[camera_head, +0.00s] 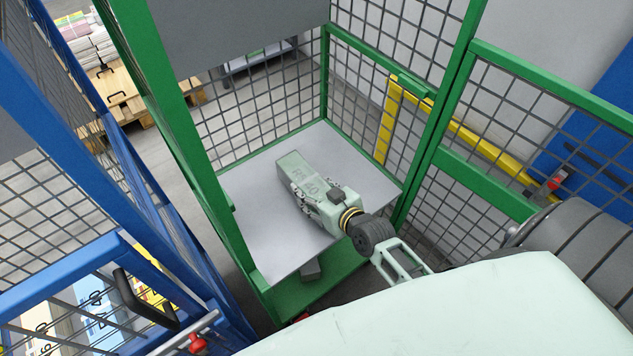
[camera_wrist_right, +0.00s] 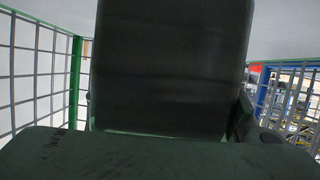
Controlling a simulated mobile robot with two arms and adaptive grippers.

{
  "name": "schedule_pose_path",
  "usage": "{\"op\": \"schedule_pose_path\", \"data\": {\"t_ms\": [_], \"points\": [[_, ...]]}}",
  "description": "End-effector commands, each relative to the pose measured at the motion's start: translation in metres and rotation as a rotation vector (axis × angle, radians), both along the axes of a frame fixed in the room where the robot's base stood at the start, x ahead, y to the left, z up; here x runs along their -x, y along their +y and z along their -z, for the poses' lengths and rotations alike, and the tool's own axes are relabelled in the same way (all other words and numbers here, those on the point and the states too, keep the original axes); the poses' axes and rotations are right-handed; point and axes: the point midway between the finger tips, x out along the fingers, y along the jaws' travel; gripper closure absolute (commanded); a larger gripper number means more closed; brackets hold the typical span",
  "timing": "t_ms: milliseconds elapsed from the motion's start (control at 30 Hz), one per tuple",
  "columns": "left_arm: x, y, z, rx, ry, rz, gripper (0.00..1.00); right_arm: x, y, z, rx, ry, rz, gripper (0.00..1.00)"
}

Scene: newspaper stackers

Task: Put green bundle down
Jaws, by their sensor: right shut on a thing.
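The green bundle (camera_head: 297,169) is a pale green block with dark lettering on top. It is inside the green mesh cage, over the grey shelf (camera_head: 262,228). My right gripper (camera_head: 312,196) reaches in from the right and is shut on the bundle's near end. The bundle looks low over the shelf; I cannot tell if it touches. In the right wrist view a dark surface, likely the bundle (camera_wrist_right: 170,70), fills the middle close to the camera. My left gripper is not in view.
The green cage frame (camera_head: 434,170) has posts and mesh close around my right arm. A blue cage (camera_head: 120,150) stands at the left, with coloured bundles (camera_head: 100,300) inside. A wooden pallet (camera_head: 120,90) with stacked papers is at the back left. Bare shelf surrounds the bundle.

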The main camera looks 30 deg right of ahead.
Motion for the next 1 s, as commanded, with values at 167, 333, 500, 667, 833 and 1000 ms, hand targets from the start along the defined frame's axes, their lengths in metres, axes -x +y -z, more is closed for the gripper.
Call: {"op": "schedule_pose_path", "data": {"t_ms": [167, 333, 500, 667, 833, 1000], "points": [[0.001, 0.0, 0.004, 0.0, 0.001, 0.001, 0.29, -0.003, 0.0, 0.012, -0.001, -0.013, 0.001, 1.0], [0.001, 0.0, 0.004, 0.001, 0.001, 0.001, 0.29, -0.003, 0.0, 0.013, -0.001, -0.012, 0.001, 1.0], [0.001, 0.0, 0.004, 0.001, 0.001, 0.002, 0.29, 0.0, 0.0, 0.018, -0.001, 0.0, 0.0, 0.37], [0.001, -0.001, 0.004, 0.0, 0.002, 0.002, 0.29, 0.0, 0.0, 0.017, -0.001, -0.001, 0.0, 0.24], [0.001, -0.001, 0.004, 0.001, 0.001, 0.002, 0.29, 0.0, 0.0, 0.017, -0.001, -0.001, 0.0, 0.24], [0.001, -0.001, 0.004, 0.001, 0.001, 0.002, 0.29, 0.002, 0.0, 0.016, -0.001, -0.001, 0.0, 0.24]]}}
